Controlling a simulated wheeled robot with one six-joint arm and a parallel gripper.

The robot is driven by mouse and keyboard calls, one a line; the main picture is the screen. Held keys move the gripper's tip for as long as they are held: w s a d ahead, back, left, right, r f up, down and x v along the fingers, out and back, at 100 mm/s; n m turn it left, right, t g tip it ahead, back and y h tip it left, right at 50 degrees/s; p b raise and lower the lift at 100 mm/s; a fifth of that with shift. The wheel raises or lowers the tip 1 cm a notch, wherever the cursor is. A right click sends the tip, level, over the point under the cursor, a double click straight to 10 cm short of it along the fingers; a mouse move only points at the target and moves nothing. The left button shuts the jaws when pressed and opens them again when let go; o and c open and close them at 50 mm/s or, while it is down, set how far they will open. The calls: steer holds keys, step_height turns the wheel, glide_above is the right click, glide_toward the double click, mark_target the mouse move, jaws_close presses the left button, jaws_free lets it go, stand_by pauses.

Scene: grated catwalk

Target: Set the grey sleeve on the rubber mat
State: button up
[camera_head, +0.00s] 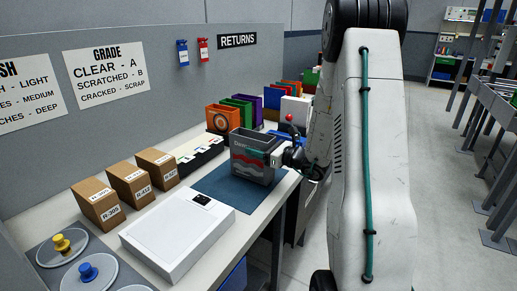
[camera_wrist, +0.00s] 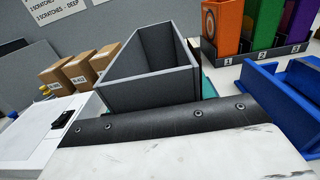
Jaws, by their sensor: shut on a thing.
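The grey sleeve (camera_head: 250,162) is an open-topped box with a printed front, upright over the far part of the blue-teal rubber mat (camera_head: 218,192). My gripper (camera_head: 279,156) is shut on its right side. In the wrist view the sleeve (camera_wrist: 146,88) shows its empty inside, and a dark bolted part of my wrist hides its lower part. A teal strip (camera_wrist: 208,88), likely the mat, shows just right of it. I cannot tell whether the sleeve's bottom touches the mat.
A white flat case (camera_head: 178,235) lies in front of the mat. Cardboard boxes (camera_head: 130,184) stand left, and a black rack with white slots (camera_head: 198,152) behind. Coloured sleeves (camera_head: 222,118) and a white box with a red button (camera_head: 293,112) stand farther back. The near mat is bare.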

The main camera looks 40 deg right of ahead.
steer(key=shift+f, duration=0.2)
steer(key=o, duration=1.2)
steer(key=shift+r, duration=0.1)
steer(key=shift+s+d, duration=0.1)
steer(key=shift+s, duration=0.1)
steer(key=v, duration=1.1)
steer(key=shift+s, duration=0.3)
